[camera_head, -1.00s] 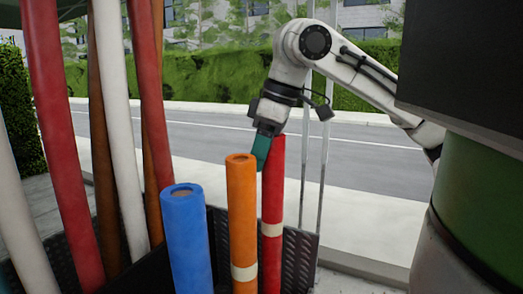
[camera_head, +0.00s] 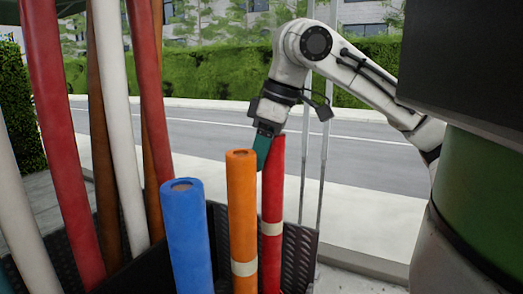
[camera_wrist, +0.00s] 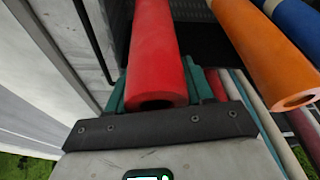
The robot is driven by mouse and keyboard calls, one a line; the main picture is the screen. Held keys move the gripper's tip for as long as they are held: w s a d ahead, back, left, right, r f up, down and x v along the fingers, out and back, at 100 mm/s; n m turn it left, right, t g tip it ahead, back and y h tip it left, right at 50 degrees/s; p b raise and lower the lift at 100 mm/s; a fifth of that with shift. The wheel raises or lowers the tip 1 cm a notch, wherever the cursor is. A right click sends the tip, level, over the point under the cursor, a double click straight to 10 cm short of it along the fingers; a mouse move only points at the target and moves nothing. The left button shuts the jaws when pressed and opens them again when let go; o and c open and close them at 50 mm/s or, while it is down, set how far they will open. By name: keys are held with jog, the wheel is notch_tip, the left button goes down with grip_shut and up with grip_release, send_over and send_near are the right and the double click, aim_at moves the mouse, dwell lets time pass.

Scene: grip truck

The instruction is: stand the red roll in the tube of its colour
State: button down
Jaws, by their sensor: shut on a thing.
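The red roll (camera_head: 272,220) stands upright at the right of a row of rolls, with a cream band around it. My gripper (camera_head: 264,148) is shut on it near its top end. In the wrist view the red roll (camera_wrist: 157,55) lies between the teal fingers of my gripper (camera_wrist: 160,88), its end face close to the palm. The roll's lower end is hidden in the head view. I cannot make out a red tube in either view.
An orange roll (camera_head: 241,215) with a cream band stands just left of the red one, and a blue roll (camera_head: 187,235) stands farther left. Tall red, white and brown rolls lean at the left. A dark mesh wall (camera_head: 300,255) and thin metal poles (camera_head: 315,160) are at the right.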

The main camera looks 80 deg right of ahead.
jog(key=shift+c, duration=1.8)
grip_release()
jog(key=shift+r, duration=0.1)
jog(key=v, duration=1)
jog(key=shift+s+r, duration=0.2)
jog(key=shift+r, duration=0.05)
